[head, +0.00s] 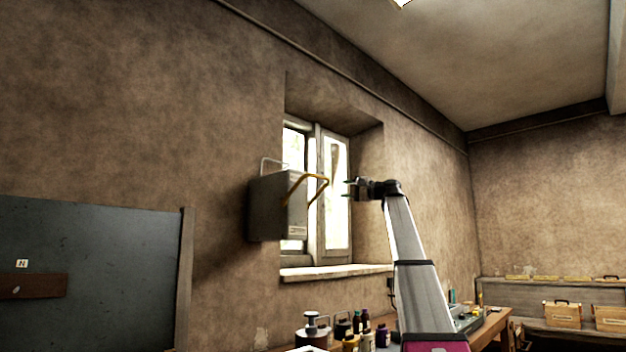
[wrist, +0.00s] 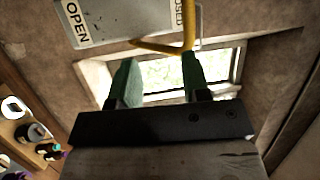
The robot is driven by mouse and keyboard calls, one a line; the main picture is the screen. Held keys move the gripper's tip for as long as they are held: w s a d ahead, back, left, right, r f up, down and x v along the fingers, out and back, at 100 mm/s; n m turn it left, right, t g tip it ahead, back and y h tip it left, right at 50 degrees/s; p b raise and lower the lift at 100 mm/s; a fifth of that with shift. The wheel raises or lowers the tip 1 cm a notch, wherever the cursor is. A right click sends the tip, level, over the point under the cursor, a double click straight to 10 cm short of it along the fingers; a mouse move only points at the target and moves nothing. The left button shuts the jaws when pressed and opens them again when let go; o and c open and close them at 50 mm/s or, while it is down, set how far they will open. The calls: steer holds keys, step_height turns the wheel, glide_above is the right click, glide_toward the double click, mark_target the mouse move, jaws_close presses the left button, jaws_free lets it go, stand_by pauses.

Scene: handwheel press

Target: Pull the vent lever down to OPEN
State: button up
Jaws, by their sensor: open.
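The vent lever (head: 316,178) is a yellow bent bar sticking out from a grey box (head: 268,212) on the wall by the window. In the wrist view the box (wrist: 115,18) carries an OPEN label (wrist: 77,24) and a partly cut-off label ending in "OSED" (wrist: 178,15). The lever (wrist: 163,47) stands on the side of that second label. My gripper (head: 347,189) is open and empty, just right of the lever in the head view. In the wrist view its green fingers (wrist: 158,65) point at the lever's cross bar, which looks just beyond the tips; contact cannot be told.
A window (head: 333,190) with a deep sill (head: 335,272) is behind the lever. Below, a workbench (head: 490,328) holds several bottles (head: 365,330). A dark board (head: 90,270) stands at left. Air around the lever looks free.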

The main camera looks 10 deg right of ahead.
mark_target(320, 177)
steer(key=shift+y, duration=0.4)
steer(key=w+a+r, duration=0.1)
steer(key=a, duration=0.2)
steer(key=w+a+r, duration=0.2)
steer(key=a, duration=0.1)
steer(key=w+a+r, duration=0.1)
steer(key=a+r, duration=0.1)
steer(key=a, duration=0.2)
steer(key=shift+w+a+r, duration=0.1)
steer(key=shift+w+r, duration=0.1)
steer(key=shift+w, duration=0.05)
jaws_close()
